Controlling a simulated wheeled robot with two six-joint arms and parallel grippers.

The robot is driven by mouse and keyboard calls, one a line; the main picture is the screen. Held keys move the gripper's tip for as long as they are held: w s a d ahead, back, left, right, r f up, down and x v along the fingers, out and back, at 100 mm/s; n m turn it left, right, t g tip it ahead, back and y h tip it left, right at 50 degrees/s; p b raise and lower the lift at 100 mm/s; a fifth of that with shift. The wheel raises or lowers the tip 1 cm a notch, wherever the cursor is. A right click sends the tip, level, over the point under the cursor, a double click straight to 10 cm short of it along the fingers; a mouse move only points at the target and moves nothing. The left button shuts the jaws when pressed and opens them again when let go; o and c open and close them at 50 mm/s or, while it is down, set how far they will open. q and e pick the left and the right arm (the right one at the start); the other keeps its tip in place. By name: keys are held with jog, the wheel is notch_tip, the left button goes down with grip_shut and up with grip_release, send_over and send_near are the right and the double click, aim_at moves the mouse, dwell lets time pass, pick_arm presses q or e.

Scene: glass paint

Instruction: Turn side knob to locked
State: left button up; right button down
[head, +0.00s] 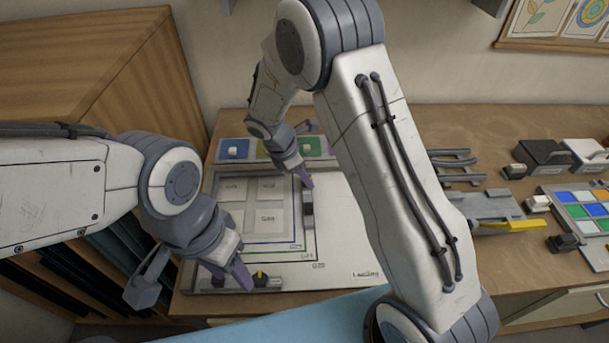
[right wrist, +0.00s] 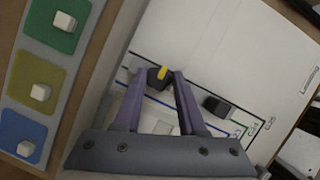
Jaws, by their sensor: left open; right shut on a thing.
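The side knob (right wrist: 155,79) is dark with a yellow pointer and sits on a grey strip on the white board (head: 342,255). In the right wrist view its pointer aims up and slightly right. My right gripper (head: 304,179) is shut on it, with purple fingers on both sides; in the head view the gripper hides the knob. A black block (head: 308,209) sits on the same strip; it also shows in the right wrist view (right wrist: 216,105). My left gripper (head: 228,272) is open near the board's front edge, beside another dark knob with a yellow pointer (head: 261,277).
Coloured pads with white cubes (head: 232,149) line the board's back edge. Grey squares (head: 268,188) lie inside nested outlines. Right of my right arm are tools (head: 490,208), small blocks and a tray of coloured tiles (head: 580,210). The board's front right is clear.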

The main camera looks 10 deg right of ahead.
jog(key=m+g+p, duration=0.1)
jog(key=m, duration=0.1)
jog(key=shift+w+r+m, duration=0.1)
jog(key=shift+r+m, duration=0.05)
jog(key=shift+m, duration=0.25)
jog(key=m+g, duration=0.1)
jog(key=m, duration=0.1)
jog(key=m+p, duration=0.1)
jog(key=m, duration=0.1)
jog(key=shift+w+m+g, duration=0.15)
jog(key=shift+m+g, duration=0.15)
jog(key=shift+g, duration=0.1)
jog(key=m, duration=0.2)
jog(key=m+g+y, duration=0.1)
jog(key=m, duration=0.1)
jog(key=shift+w+d+m+y+p, duration=0.1)
jog(key=shift+m+y+p, duration=0.2)
jog(key=shift+p, duration=0.1)
jog(key=m+y, duration=0.1)
jog(key=m, duration=0.1)
jog(key=m+g, duration=0.1)
jog(key=m, duration=0.2)
jog(key=shift+w+d+m+y, duration=0.1)
jog(key=shift+m+y, duration=0.2)
jog(key=shift+y, duration=0.1)
jog(key=shift+c, duration=2.4)
grip_release()
